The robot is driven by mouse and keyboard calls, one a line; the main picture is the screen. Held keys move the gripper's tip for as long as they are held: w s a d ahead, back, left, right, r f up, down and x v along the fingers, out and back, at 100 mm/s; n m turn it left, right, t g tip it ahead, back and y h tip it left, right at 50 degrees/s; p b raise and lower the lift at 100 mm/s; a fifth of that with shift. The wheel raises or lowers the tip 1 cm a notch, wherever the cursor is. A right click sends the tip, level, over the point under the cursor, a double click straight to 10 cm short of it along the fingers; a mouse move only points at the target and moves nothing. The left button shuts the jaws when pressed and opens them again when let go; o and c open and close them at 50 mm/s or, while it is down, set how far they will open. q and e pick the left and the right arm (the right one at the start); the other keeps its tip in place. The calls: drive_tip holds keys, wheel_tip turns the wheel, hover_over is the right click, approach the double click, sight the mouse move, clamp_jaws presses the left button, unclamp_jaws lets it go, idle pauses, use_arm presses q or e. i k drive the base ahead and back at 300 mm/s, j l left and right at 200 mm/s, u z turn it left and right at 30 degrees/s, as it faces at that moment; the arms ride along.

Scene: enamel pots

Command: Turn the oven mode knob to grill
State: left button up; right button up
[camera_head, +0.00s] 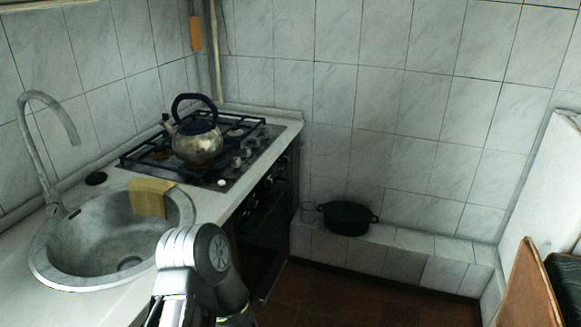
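The oven (262,228) is built in below the hob, and its dark front faces right. I see it at a steep angle, partly behind one of my arm links. Small oven knobs (269,182) line the upper part of its front. They are too small and dark to tell which is the mode knob or where it points. An arm link of mine stands at the bottom, in front of the counter. Neither of my grippers shows in this view.
A kettle (198,146) stands on the gas hob (243,160). A round sink (45,272) with a yellow cloth (150,198) is at the left. A black pot (347,218) and a glass (308,212) stand on a tiled ledge (415,243). The floor (350,295) before the oven looks clear.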

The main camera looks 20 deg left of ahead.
sight(268, 183)
drive_tip(key=i, duration=1.2)
